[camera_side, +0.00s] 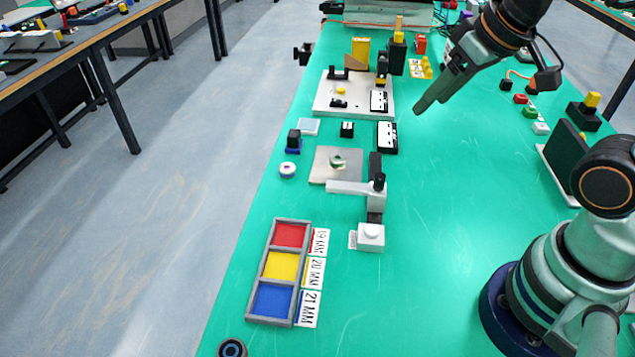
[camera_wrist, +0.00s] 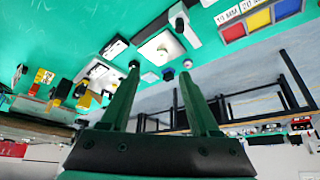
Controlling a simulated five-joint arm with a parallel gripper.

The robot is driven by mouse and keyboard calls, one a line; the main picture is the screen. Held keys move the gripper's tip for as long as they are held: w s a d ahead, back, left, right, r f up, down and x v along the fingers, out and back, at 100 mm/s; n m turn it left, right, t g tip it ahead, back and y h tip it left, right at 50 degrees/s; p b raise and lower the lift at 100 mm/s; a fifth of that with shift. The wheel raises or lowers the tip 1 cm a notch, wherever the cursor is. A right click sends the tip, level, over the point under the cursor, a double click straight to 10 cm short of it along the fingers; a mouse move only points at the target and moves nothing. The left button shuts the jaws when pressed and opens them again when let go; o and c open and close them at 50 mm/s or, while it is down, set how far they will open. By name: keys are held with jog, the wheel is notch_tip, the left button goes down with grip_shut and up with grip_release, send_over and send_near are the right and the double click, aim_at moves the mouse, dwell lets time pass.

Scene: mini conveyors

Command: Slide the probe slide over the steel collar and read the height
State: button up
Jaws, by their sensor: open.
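A small shiny ring, seemingly the steel collar (camera_side: 338,162), stands on a square metal plate (camera_side: 320,174) in the middle of the side view. The probe slide (camera_side: 348,187) is a pale grey arm on a dark rail (camera_side: 375,211), beside the plate's front edge. The slide appears apart from the collar, though the exact gap is hard to judge. My gripper (camera_side: 420,108) is up and to the right of the plate, clear of the table. In the wrist view its two green fingers (camera_wrist: 157,72) are spread with nothing between them; the plate (camera_wrist: 148,49) shows beyond them.
A three-compartment tray (camera_side: 250,277) in red, yellow and blue lies front left, labelled 19, 20 and 21 MM. A pale board (camera_side: 322,104) with small parts is behind the plate. Black and yellow blocks (camera_side: 397,55) stand farther back. The green table right of the rail is clear.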

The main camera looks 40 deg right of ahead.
jog(key=n+g, duration=0.4)
jog(key=g, duration=0.2)
send_near(380, 175)
jog(key=shift+n, duration=0.3)
jog(key=f, duration=1)
jog(key=shift+s, duration=0.25)
grip_shut()
dwell(0.7)
